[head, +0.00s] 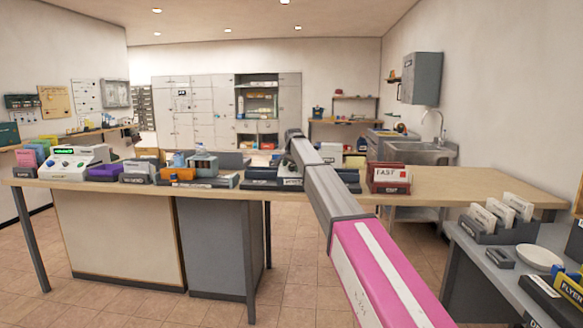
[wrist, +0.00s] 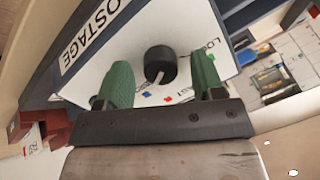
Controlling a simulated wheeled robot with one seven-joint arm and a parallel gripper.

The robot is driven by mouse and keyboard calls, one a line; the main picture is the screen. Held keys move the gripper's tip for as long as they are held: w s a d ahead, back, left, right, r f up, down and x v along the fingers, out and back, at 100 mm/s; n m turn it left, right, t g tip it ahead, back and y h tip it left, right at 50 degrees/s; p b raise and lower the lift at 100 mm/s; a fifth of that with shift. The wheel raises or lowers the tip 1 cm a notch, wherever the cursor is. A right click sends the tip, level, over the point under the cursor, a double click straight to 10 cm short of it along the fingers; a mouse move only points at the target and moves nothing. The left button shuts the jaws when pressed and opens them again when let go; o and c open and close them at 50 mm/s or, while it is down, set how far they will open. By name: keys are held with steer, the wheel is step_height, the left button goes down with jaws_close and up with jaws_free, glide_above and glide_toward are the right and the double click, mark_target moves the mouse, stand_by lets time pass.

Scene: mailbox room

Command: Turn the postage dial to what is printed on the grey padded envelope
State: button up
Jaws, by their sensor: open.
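The postage dial is a black round knob (wrist: 160,65) with a pale pointer, on a white panel with a dark border and a label (wrist: 95,38) that reads as POSTAGE. The pointer runs toward the lower part of the panel in the wrist view. Small coloured marks and partly hidden words surround the knob. My gripper (wrist: 162,75) is open, with one green finger on each side of the knob; whether they touch it I cannot tell. In the head view my arm hides the gripper and most of the panel. I cannot pick out the grey padded envelope in either view.
The long wooden counter (head: 460,182) holds a red box with a FAST card (head: 388,178), a purple tray (head: 104,172) and a white device with a green display (head: 72,160). A grey side table (head: 465,245) with card holders stands at right. The tiled floor at left is clear.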

steer(key=a+v, duration=0.1)
steer(key=v, duration=0.9)
steer(key=shift+d+r, duration=0.2)
steer(key=shift+d, duration=0.35)
steer(key=shift+s, duration=0.1)
